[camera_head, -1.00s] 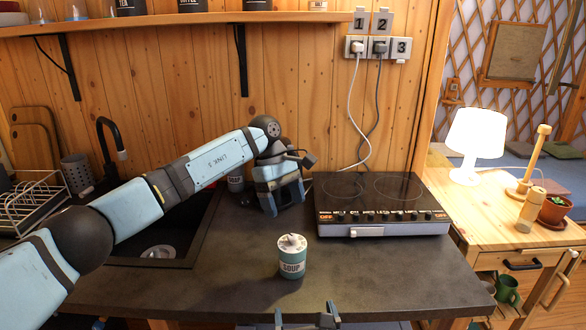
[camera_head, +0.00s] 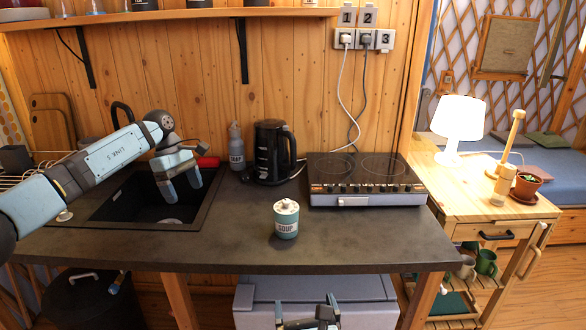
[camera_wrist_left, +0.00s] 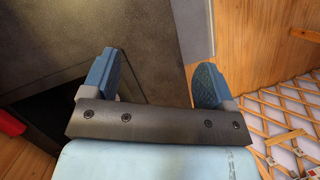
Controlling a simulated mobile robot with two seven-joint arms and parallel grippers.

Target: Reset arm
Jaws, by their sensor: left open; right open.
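My left gripper (camera_head: 182,190) is over the sink (camera_head: 120,205) at the left of the counter, fingers pointing down. In the left wrist view it (camera_wrist_left: 158,72) is open, with nothing between its blue fingers. My right gripper (camera_head: 307,312) shows at the bottom edge, below the counter's front edge. Its fingers are apart and I see nothing between them. The rest of my right arm is out of view.
On the counter (camera_head: 330,240) stand a soup canister (camera_head: 286,219), a black kettle (camera_head: 268,153), a grey bottle (camera_head: 236,147) and a two-plate hob (camera_head: 366,200). A grey chest (camera_head: 360,290) is below. A lamp (camera_head: 459,120) stands on the side table at right.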

